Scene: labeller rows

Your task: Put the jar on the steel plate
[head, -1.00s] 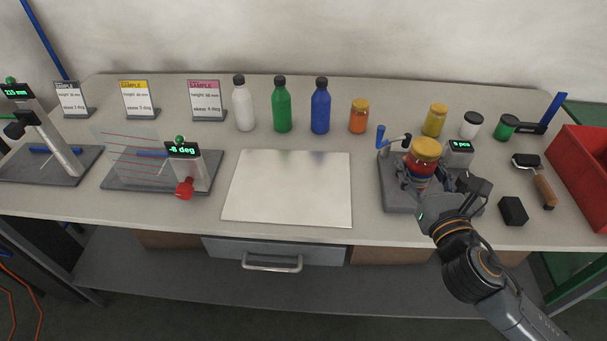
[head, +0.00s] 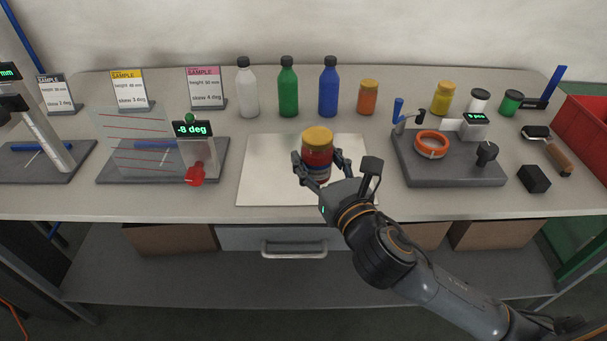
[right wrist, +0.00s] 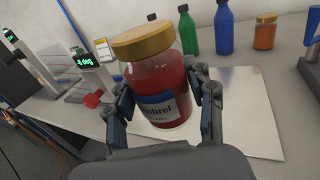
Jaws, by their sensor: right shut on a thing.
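The jar (head: 317,151) has a gold lid, red contents and a blue and white label. My right gripper (head: 319,172) is shut on it, with a finger on each side. The jar is over the steel plate (head: 268,185), a bright flat sheet in the middle of the bench. In the right wrist view the jar (right wrist: 158,85) stands nearly upright between the fingers (right wrist: 165,105), with the plate (right wrist: 245,110) behind and below it. I cannot tell whether its base touches the plate. My left gripper is not in view.
A labelling fixture (head: 448,170) with an orange ring (head: 431,145) stands right of the plate. The skew gauge (head: 190,160) with a red knob is left. Bottles and an orange jar (head: 368,97) line the back. A black block (head: 533,178) lies at right.

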